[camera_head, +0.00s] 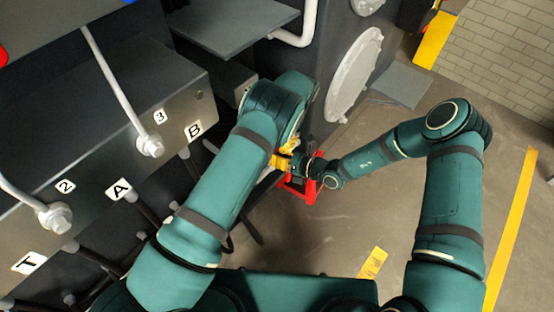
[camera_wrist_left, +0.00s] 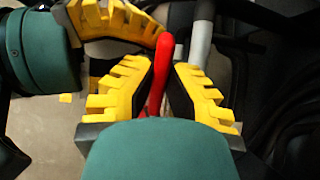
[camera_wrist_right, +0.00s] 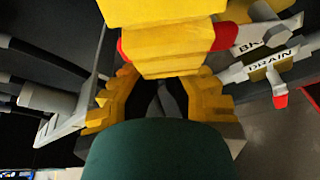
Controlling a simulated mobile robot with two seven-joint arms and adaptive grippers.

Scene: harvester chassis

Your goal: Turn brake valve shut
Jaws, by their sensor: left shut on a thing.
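The red lever (camera_wrist_left: 160,75) runs between the yellow fingers of my left gripper (camera_wrist_left: 163,72) in the left wrist view; the gripper is shut on it. In the right wrist view, red ends (camera_wrist_right: 222,36) of the lever stick out on both sides of my left gripper (camera_wrist_right: 160,40). A tag reading "BK" (camera_wrist_right: 250,46), partly hidden, is close beside it. My right gripper (camera_wrist_right: 160,85) is open, its fingers apart just below the left one. In the head view my left gripper (camera_head: 284,160) is largely hidden by its arm.
A red frame (camera_head: 300,192) stands below the grippers. The grey chassis block (camera_head: 100,140) with hoses lies left. Floor is open at right.

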